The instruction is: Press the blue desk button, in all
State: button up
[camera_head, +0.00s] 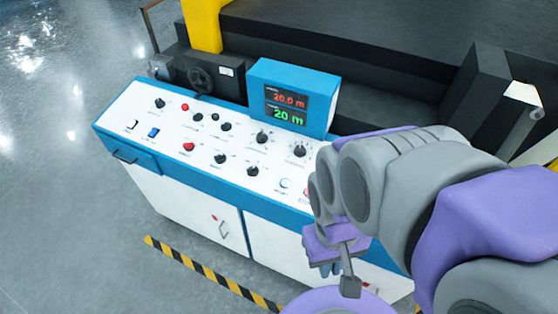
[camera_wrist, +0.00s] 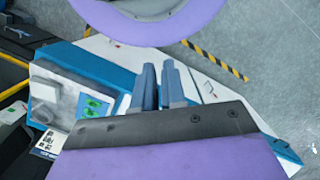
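One is a blue rocker-like button (camera_head: 153,132) at the left end, next to a white one. My gripper (camera_head: 330,270) hangs in front of the desk's right part, lower in the picture than the desk top and apart from both buttons. In the wrist view, my gripper's blue-grey fingers (camera_wrist: 158,68) lie close together with nothing between them. I cannot make out either blue button there.
Black knobs and red buttons (camera_head: 188,147) spread over the desk top. A blue display box (camera_head: 293,97) reading 20.0 m and 20 m stands at its back edge. Dark machinery (camera_head: 390,60) is behind. Yellow-black floor tape (camera_head: 205,275) runs before the desk; open floor lies left.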

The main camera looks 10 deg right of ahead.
grip_shut()
dwell(1.0)
